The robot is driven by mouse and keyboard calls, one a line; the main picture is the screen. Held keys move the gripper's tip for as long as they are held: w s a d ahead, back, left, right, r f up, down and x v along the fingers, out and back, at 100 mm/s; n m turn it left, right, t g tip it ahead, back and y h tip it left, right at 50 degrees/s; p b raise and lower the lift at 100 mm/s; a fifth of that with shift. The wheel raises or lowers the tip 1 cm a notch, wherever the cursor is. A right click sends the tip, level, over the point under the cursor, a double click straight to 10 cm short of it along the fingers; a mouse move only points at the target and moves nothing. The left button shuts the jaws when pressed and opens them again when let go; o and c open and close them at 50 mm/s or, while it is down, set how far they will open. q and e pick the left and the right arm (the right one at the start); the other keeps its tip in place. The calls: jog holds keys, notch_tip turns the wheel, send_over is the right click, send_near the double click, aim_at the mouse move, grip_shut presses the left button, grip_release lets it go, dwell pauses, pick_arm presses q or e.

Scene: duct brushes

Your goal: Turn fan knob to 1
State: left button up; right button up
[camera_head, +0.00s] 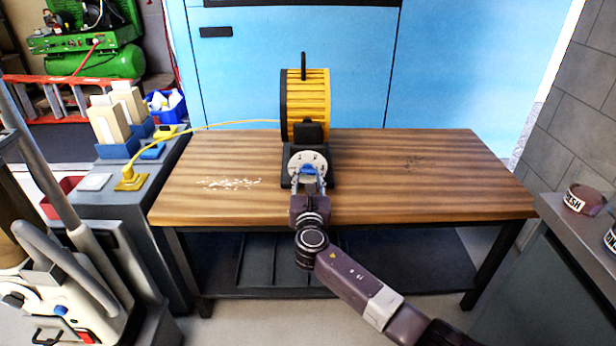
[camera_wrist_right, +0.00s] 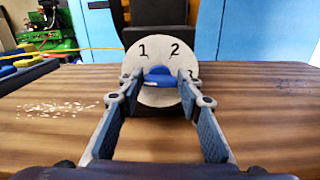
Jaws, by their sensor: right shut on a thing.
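A yellow and black fan (camera_head: 306,95) stands on the wooden workbench (camera_head: 400,190). Its pale round dial (camera_head: 304,160) faces me, and the right wrist view shows the dial face (camera_wrist_right: 143,98) with the numbers 1 and 2 at the top and a partly hidden 3 at the right. The blue knob (camera_wrist_right: 158,77) sits at the dial's centre and also shows in the head view (camera_head: 307,170). My right gripper (camera_head: 308,180) is shut on the knob, with one finger at each side. The knob's pointer is hard to make out. My left gripper is not in view.
A yellow cord runs from the fan to a yellow outlet box (camera_head: 131,180) on the grey side bench at the left. White crumbs (camera_head: 228,183) lie on the workbench left of the fan. A grey counter with a labelled tin (camera_head: 583,199) stands at the right. The bench's right half is mostly clear.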

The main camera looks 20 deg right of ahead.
jog(key=shift+m, duration=0.4)
jog(key=m+b, duration=0.1)
jog(key=m, duration=0.3)
jog(key=m+b, duration=0.2)
jog(key=m, duration=0.2)
jog(key=shift+s+d+f, duration=0.1)
jog(key=shift+d+f, duration=0.05)
jog(key=shift+f, duration=0.05)
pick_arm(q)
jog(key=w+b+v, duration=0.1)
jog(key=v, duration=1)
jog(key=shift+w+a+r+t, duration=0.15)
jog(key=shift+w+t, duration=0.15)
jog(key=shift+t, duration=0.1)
pick_arm(e)
jog(key=shift+m, duration=1)
jog(key=o, duration=1.2)
jog(key=shift+c, duration=0.2)
jog(key=shift+r, duration=0.1)
jog(key=v, duration=1.2)
